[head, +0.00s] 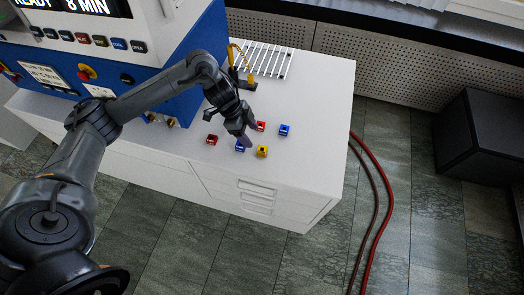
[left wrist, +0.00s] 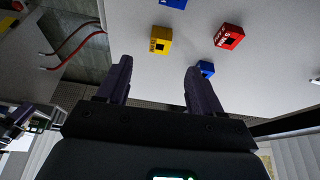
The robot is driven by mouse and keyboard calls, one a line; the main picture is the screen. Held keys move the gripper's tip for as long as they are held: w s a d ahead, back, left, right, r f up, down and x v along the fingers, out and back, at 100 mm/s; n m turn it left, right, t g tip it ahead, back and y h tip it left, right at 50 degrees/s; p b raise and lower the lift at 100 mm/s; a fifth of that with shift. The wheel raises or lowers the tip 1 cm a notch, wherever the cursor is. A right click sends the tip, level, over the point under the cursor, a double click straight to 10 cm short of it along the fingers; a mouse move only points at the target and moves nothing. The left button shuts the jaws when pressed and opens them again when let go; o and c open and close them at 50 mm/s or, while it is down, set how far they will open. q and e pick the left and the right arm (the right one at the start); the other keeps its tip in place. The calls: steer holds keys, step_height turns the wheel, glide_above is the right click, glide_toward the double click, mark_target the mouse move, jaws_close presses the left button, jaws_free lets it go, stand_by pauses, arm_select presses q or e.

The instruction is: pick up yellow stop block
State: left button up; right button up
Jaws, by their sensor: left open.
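The yellow stop block (head: 262,151) sits on the white cabinet top near its front edge. In the left wrist view the yellow block (left wrist: 161,40) lies beyond the fingertips, a little left of the middle. My left gripper (head: 249,136) is above the cabinet top, up and left of the yellow block in the head view. Its two fingers (left wrist: 158,75) are apart, with nothing between them. My right gripper is in neither view.
Two blue blocks (head: 284,130) (head: 240,146) and two red blocks (head: 261,126) (head: 211,139) stand close around. A blue and white press (head: 185,95) is at the left, a white slatted rack (head: 268,60) behind. Red hoses (head: 385,190) lie on the floor right of the cabinet.

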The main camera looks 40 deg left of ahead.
mark_target(260, 149)
arm_select(q)
steer(key=x, duration=0.4)
steer(key=shift+d+f+b, duration=0.1)
steer(key=shift+d+b, duration=0.1)
steer(key=shift+b, duration=0.15)
steer(key=shift+b+x, duration=0.7)
steer(key=shift+x, duration=1.95)
steer(key=shift+w, duration=0.1)
steer(key=shift+c, duration=0.5)
steer(key=c, duration=1.1)
steer(key=shift+o, duration=0.2)
